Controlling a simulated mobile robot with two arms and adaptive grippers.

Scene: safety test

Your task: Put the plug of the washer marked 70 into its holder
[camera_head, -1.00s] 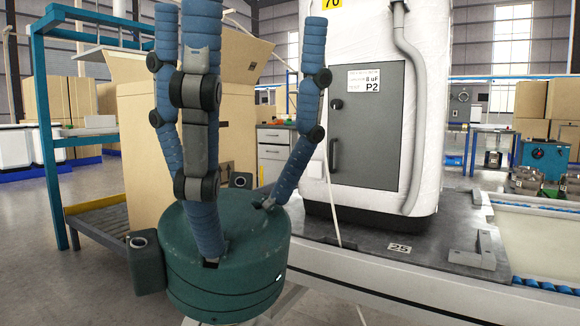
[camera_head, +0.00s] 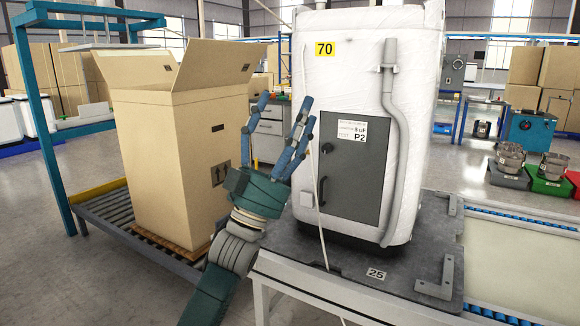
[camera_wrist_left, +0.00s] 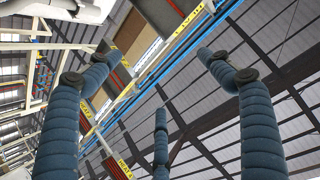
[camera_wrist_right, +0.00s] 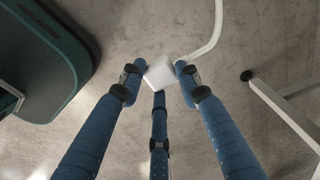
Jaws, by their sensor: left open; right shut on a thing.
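The washer (camera_head: 352,60) is wrapped in white and has a yellow label marked 70 (camera_head: 325,48). It stands upright on a dark plate marked 25. A white cord (camera_head: 322,225) hangs down its front and leaves the head view at the bottom. My right gripper (camera_wrist_right: 159,82) is outside the head view. In the right wrist view it is shut on the white plug (camera_wrist_right: 158,72), whose cord (camera_wrist_right: 212,38) curves away above the floor. My left gripper (camera_head: 286,106) is open and empty, pointing up at the washer's left side. I cannot make out the plug's holder.
A tall open carton (camera_head: 170,150) stands on a roller conveyor (camera_head: 110,212) at left, beside a blue frame (camera_head: 45,150). A grey hose (camera_head: 402,150) runs down the washer's front. Metal brackets (camera_head: 437,282) sit on the plate's right edge. Free floor lies at front left.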

